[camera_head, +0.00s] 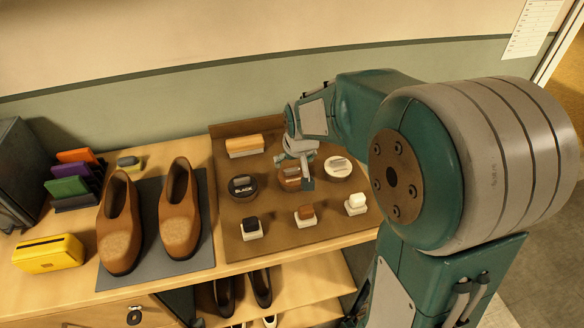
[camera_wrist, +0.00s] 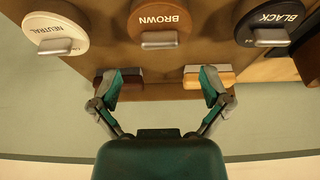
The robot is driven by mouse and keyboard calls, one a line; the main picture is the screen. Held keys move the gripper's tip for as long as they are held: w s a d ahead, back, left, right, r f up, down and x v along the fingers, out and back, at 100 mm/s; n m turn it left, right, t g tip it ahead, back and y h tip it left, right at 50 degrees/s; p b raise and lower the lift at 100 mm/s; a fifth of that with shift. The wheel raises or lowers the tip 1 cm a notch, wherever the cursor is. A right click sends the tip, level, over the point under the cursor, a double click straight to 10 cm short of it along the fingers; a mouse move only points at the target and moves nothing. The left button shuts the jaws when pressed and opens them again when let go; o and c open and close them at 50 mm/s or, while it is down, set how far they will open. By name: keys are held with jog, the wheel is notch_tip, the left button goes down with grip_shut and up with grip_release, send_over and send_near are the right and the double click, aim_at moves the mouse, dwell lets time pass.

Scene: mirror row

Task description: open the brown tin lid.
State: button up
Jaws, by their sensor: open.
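The brown tin (camera_head: 289,184) stands in the middle of a row of three round tins, partly hidden by my gripper in the head view. In the wrist view its brown lid (camera_wrist: 160,17) faces up, reads BROWN, and has a grey tab (camera_wrist: 159,40) at its edge. The lid appears to be on the tin. My gripper (camera_wrist: 162,77) is open and empty, its fingers spread wide apart and clear of the tab in the picture. In the head view my gripper (camera_head: 298,160) is over the tin's rear side.
The black tin (camera_wrist: 268,18) and the neutral tin (camera_wrist: 55,32) flank the brown one. A wooden brush (camera_head: 244,146) lies behind on the brown mat (camera_head: 270,246). Small applicators (camera_head: 304,216) stand in front. Brown shoes (camera_head: 180,215) stand left; a wall is close behind.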

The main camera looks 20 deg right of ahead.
aim_at(292, 169)
jog(key=x, duration=0.5)
jog(key=c, duration=1.3)
